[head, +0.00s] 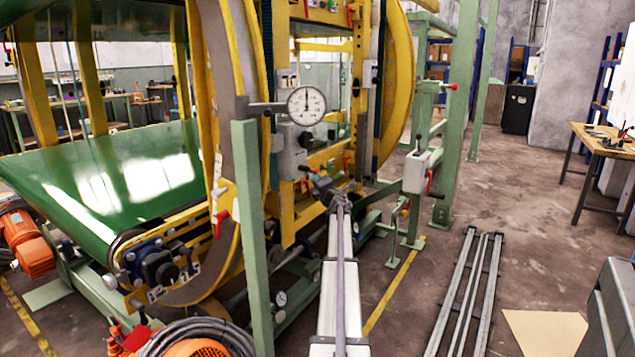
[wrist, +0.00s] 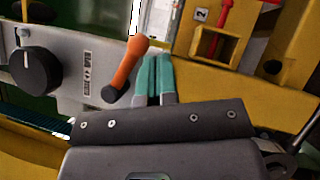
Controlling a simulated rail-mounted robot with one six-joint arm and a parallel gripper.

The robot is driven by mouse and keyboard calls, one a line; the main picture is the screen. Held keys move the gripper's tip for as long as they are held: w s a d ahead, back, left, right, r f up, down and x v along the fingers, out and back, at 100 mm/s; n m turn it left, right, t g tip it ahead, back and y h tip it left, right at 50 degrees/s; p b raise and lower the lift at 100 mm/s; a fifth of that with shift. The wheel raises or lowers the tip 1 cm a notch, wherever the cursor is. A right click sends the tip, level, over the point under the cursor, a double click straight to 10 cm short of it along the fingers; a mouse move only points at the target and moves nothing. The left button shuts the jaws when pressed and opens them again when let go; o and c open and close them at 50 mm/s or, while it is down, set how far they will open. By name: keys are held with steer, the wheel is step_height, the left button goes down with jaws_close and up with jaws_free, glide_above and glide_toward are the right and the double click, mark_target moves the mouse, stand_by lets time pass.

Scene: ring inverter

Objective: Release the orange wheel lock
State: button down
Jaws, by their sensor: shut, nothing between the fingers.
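In the wrist view an orange lever handle (wrist: 127,67) sits on a grey control panel (wrist: 82,80), tilted with its rounded end up and to the right and its dark pivot at the lower left. My gripper (wrist: 157,62) has two teal fingers closed together, with nothing between them. The fingers are just right of the orange handle, their tips close to its rounded end; I cannot tell if they touch.
A black knob (wrist: 35,71) is left of the handle on the panel. A red lever (wrist: 223,18) stands in a yellow slot marked 2 at the right. In the head view a round gauge (head: 306,105) and green post (head: 252,230) stand near my arm.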

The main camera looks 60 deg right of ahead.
steer(key=s+a+f+b, duration=0.2)
steer(key=s+f+b, duration=0.5)
steer(key=s+f, duration=0.1)
steer(key=shift+s+a, duration=0.3)
steer(key=shift+s, duration=0.15)
